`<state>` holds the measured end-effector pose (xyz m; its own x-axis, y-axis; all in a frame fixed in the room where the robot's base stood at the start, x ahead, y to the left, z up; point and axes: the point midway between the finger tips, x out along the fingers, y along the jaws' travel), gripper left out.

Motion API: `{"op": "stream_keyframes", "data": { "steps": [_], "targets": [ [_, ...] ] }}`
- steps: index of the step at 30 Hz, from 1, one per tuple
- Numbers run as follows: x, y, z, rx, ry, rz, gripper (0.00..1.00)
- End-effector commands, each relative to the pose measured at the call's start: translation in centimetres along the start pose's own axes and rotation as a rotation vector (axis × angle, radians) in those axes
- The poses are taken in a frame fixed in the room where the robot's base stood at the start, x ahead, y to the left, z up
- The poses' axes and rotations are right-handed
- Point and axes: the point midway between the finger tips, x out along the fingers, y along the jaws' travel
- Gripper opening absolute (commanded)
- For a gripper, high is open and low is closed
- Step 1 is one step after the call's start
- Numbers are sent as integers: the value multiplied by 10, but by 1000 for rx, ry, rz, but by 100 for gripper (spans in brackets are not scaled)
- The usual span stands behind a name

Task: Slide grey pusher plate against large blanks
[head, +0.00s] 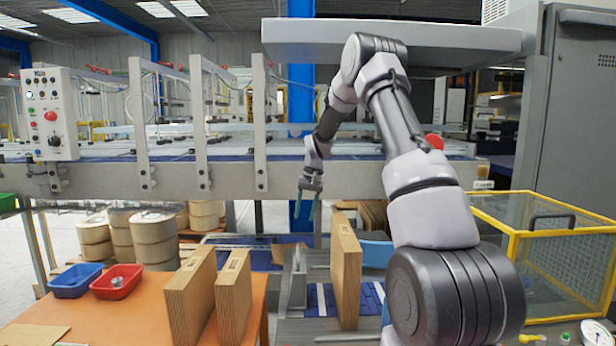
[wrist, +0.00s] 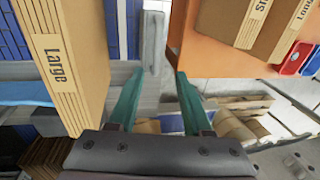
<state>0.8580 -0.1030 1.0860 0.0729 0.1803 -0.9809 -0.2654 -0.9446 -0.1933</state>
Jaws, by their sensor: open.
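The large blanks (head: 346,270) stand upright as a tan cardboard stack on the blue slatted bed. In the wrist view the stack (wrist: 65,60), marked "Large", fills the left side. The grey pusher plate (head: 299,278) stands upright to the left of the blanks in the head view, with a gap between them. In the wrist view the plate (wrist: 153,40) shows beyond the fingertips, partly cut off by the top edge. My gripper (head: 306,212) is above and behind the plate, its teal fingers pointing down. The fingers (wrist: 158,73) are open, with nothing between them.
An orange table (head: 120,308) at left carries two more blank stacks (head: 190,295), a blue bin (head: 76,280) and a red bin (head: 117,282). A conveyor frame (head: 200,178) spans the back. A yellow-framed clear guard (head: 545,255) stands at right.

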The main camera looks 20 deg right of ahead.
Motion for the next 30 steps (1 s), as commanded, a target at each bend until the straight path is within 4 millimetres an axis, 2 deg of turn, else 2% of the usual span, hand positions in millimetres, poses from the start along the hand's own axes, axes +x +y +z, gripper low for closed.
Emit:
{"op": "stream_keyframes", "data": {
  "steps": [3, 18, 24, 30],
  "targets": [
    [-24, -4, 10, -2, 24, 2, 50],
    [-109, -18, 61, -5, 115, 1, 50],
    [-134, -21, 82, -5, 147, -1, 50],
    [-147, -22, 93, -4, 163, -3, 50]
  ]
}}
